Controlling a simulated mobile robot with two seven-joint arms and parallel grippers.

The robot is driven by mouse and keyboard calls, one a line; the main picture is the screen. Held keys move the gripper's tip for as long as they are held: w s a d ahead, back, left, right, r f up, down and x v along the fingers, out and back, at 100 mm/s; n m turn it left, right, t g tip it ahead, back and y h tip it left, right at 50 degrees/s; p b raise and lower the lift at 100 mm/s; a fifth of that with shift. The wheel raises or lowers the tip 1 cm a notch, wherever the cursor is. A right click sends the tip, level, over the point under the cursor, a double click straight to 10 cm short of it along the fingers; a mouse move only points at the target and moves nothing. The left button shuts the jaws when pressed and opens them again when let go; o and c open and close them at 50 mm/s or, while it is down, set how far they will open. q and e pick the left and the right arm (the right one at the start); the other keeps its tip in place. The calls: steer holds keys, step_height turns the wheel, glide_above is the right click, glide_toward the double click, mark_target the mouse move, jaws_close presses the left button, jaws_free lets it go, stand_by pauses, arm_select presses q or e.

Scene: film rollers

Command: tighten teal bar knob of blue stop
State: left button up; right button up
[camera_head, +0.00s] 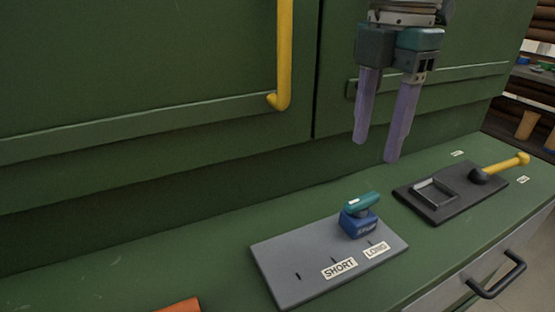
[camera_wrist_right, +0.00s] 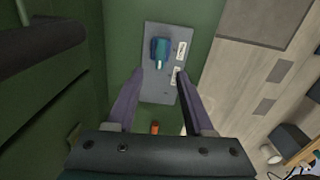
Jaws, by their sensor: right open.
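The blue stop (camera_head: 358,224) stands on the grey plate (camera_head: 285,262), near the LONG label (camera_head: 377,250). Its teal bar knob (camera_head: 364,201) lies across its top, with a pale mark at one end. In the right wrist view the stop with its knob (camera_wrist_right: 161,50) shows near the far end of the plate (camera_wrist_right: 155,93). My right gripper (camera_head: 377,150) is open and empty, with its purple fingers pointing down, above the counter and higher than the stop. My left gripper is in neither view.
The SHORT label (camera_head: 339,269) is left of LONG, near small slots. A dark plate (camera_head: 430,207) with a yellow-handled lever (camera_head: 507,165) sits to the right. A yellow cabinet handle (camera_head: 284,60) hangs behind. An orange thing (camera_head: 181,305) lies at the counter's front.

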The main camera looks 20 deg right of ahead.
mark_target(364, 198)
step_height(364, 198, down, 9)
steer(key=shift+s+r+b, duration=0.1)
steer(key=shift+b, duration=0.45)
jaws_close()
stand_by(0.3)
